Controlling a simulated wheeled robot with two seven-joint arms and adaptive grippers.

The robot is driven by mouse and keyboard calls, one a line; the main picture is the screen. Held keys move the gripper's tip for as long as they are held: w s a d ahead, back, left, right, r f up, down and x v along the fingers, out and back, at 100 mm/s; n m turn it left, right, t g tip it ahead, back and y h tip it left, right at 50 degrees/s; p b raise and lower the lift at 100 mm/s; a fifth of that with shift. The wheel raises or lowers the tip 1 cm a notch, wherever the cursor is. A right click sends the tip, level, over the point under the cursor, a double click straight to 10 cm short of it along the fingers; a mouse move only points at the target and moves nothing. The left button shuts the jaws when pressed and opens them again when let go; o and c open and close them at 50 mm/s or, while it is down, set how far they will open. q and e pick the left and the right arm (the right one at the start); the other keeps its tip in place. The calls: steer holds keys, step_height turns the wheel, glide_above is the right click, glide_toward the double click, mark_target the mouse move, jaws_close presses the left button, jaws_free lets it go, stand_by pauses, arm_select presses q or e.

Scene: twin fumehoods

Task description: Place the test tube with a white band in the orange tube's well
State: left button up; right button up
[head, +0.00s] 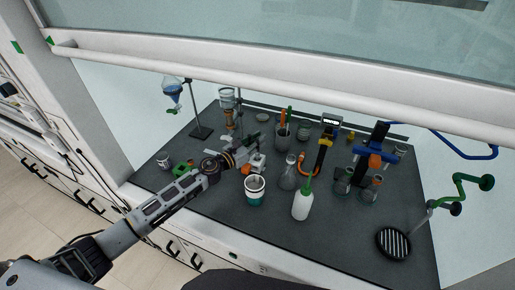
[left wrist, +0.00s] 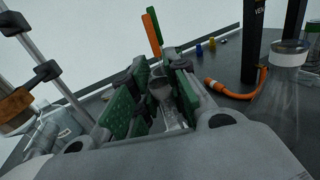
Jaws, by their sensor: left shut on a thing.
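My left gripper (head: 251,150) reaches over the dark worktop from the left in the head view. In the left wrist view its green-padded fingers (left wrist: 160,97) are shut on a clear glass piece (left wrist: 167,108) that looks like a test tube. I cannot make out a white band on it. A white device (head: 257,163) stands just beside and below the gripper, with a small orange part (head: 246,170) at its left. I cannot tell whether that is the orange tube, and no well shows clearly. My right gripper is not in view.
A cup with a teal base (head: 255,190), a white wash bottle (head: 302,205) and a glass flask (head: 288,172) stand in front and to the right. A ring stand (head: 201,132) is behind at left. The raised sash (head: 290,85) spans above.

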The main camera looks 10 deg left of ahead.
arm_select(q)
step_height(320, 180, down, 3)
steer(key=shift+r+b, duration=0.2)
steer(key=shift+b, duration=0.2)
steer(key=shift+f, duration=0.5)
steer(key=shift+f+b, duration=0.15)
steer(key=shift+b, duration=0.15)
steer(key=o, duration=0.5)
